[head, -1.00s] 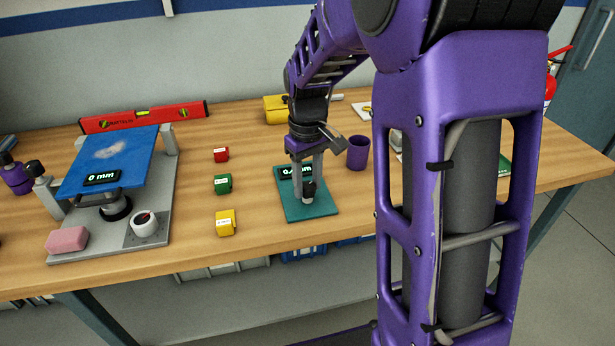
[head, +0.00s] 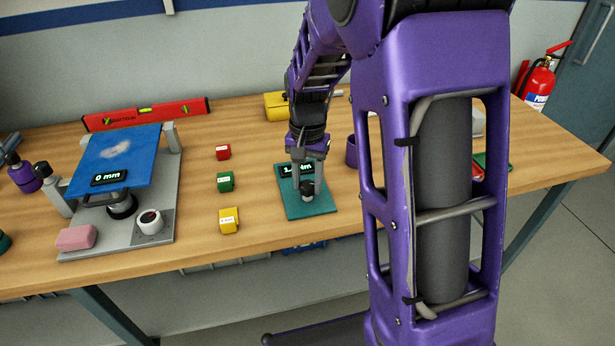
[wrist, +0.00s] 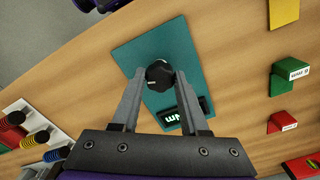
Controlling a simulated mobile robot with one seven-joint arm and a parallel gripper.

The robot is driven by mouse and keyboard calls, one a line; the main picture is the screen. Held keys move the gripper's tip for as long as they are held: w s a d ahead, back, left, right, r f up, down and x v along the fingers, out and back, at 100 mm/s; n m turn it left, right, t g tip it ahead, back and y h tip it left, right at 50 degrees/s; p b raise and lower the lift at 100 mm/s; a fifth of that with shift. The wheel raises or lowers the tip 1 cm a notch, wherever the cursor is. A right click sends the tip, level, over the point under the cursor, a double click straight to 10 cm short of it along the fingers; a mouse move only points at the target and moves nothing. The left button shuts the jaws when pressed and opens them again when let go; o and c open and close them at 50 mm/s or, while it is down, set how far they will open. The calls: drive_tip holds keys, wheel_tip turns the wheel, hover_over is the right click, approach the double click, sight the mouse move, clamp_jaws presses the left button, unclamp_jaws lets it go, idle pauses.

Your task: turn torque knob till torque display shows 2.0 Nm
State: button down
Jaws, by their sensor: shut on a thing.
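The black torque knob (head: 307,189) stands on a teal plate (head: 322,206) on the wooden bench. In the wrist view the knob (wrist: 158,75) sits between the two fingertips of my gripper (wrist: 159,80). In the head view my gripper (head: 304,191) comes down from above and is shut on the knob. The torque display (head: 288,169) is behind the knob and partly covered by my fingers. It shows a leading 1 and part of "Nm"; the decimal digit is hidden. In the wrist view the display (wrist: 171,117) is also partly covered.
Red (head: 223,152), green (head: 225,181) and yellow (head: 228,220) blocks stand left of the plate. Further left is a grey rig (head: 160,195) with a blue panel (head: 120,160) and a "0 mm" display (head: 108,177). A purple cup (head: 352,150) stands to the right, partly behind my arm.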

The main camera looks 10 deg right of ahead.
sight(308, 184)
drive_tip(key=shift+m+p, duration=0.3)
drive_tip(key=shift+m, duration=0.6)
drive_tip(key=shift+c, duration=2.1)
unclamp_jaws()
drive_tip(key=shift+r, duration=0.1)
wheel_tip(308, 184, up, 17)
drive_tip(key=p, duration=0.2)
drive_tip(key=shift+r, duration=0.15)
